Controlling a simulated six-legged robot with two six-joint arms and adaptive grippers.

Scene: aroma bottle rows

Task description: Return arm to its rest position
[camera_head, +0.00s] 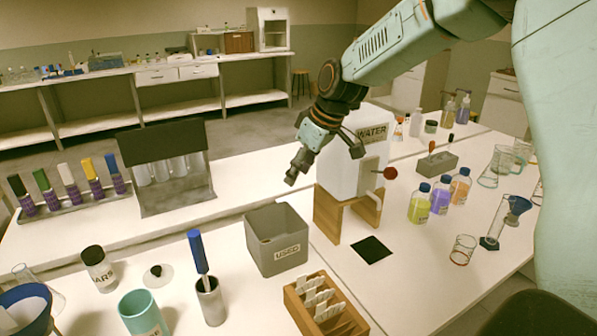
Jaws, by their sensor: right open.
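My right arm (400,42) comes in from the upper right, and its teal links reach down to the left. My right gripper (324,164) is open and empty. It hangs in front of the upper left part of the white WATER container (343,180) in this view and hides part of it. Whether it touches the container cannot be told. My left gripper is not in view.
The WATER container stands on a wooden stand (328,213). A grey USED bin (277,254), a wooden slotted box (312,318), a dark rack (163,150) and a row of colored-cap bottles (68,186) stand left and front. Small bottles (440,197) and glassware stand right.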

